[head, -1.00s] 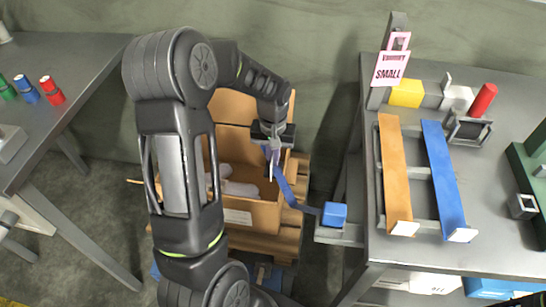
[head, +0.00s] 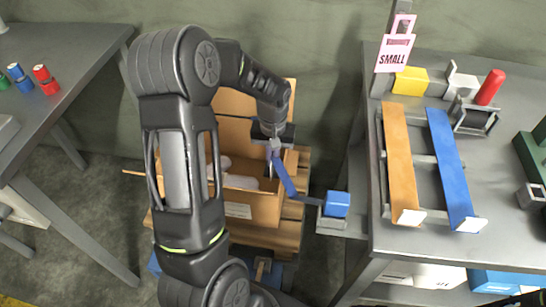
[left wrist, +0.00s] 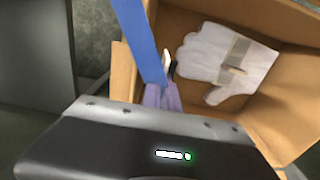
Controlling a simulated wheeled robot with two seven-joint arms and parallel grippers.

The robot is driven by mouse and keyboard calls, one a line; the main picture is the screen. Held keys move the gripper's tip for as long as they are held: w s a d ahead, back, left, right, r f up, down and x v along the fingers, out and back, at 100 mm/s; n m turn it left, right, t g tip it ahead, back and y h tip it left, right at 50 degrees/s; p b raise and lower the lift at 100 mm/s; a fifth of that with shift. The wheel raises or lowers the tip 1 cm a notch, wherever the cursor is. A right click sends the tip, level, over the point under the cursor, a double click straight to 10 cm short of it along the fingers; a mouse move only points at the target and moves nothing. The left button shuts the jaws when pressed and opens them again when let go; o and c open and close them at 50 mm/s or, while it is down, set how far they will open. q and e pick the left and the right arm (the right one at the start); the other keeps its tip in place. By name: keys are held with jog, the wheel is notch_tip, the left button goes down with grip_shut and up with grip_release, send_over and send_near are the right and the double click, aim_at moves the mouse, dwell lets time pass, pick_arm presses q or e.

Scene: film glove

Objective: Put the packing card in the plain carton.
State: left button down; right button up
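A pink card (head: 396,53) printed "SMALL" hangs on a grey post at the right table's back left corner. It is the only card I can make out as the packing card. The open brown carton (head: 252,209) stands between the tables, with a white label on its front. A white glove (left wrist: 225,62) with a pale band lies inside it. My left gripper (head: 271,160) is over the carton, far left of the card. My right gripper is not in view.
The strip runs down to a blue block (head: 337,204) on a grey ledge beside the right table (head: 430,240). An orange strip (head: 401,160) and another blue strip (head: 452,165) lie on a rack there. Spools (head: 45,78) stand on the left table.

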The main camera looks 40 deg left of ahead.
aim_at(273, 172)
pick_arm(q)
jog(key=shift+f+b, duration=2.25)
jog(key=shift+f, duration=1.05)
jog(key=c, duration=1.6)
grip_release()
jog(key=shift+r, duration=0.1)
jog(key=shift+o, duration=0.2)
jog(key=shift+r+p, duration=0.55)
jog(key=shift+r, duration=3.35)
jog(key=shift+r, duration=0.1)
